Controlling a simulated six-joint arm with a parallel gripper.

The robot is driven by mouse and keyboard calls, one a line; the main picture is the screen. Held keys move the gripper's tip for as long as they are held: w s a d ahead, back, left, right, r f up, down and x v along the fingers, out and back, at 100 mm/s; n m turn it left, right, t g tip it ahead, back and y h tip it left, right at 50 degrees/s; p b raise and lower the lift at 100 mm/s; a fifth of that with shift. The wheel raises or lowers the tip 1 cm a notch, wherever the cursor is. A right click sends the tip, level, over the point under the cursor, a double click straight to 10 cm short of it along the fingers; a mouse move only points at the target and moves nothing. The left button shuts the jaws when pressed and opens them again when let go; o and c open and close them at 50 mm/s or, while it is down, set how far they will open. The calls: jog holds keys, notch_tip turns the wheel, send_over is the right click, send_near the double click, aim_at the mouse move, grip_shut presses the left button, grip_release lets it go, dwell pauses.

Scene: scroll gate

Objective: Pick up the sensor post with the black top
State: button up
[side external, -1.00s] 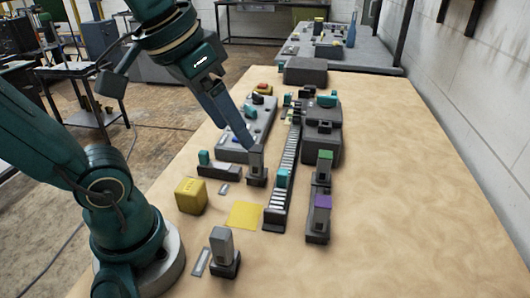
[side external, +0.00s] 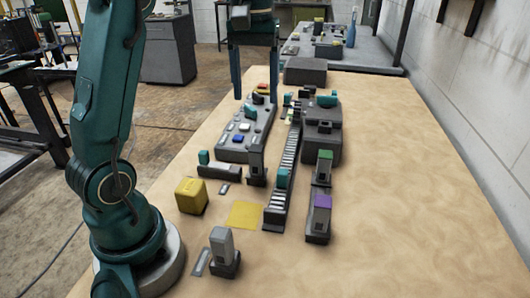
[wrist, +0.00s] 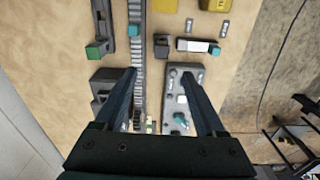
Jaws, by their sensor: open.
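A small dark grey post with a black-looking top (side external: 256,164) stands upright on its base left of the conveyor in the side view. It also shows in the wrist view as a dark block (wrist: 161,46), just beyond the fingertips. Other posts are one with a green top (side external: 325,163), one with a purple top (side external: 322,210), and one with a grey top (side external: 222,246) at the front. My gripper (side external: 256,92) is raised above the table, behind the black-topped post, pointing down. Its fingers are apart and empty, also in the wrist view (wrist: 158,76).
A grey button panel (side external: 240,140) lies behind the post, partly below the fingers. The conveyor (side external: 279,200) with a teal block (side external: 282,179) runs to its right. A yellow cube (side external: 191,196) and yellow mat (side external: 245,215) are in front. The table's right side is clear.

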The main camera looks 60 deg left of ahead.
aim_at(256, 161)
jog(key=f, duration=1.8)
jog(key=shift+w+a+f, duration=0.1)
jog(key=shift+w+a, duration=0.1)
jog(key=shift+a, duration=0.15)
grip_shut()
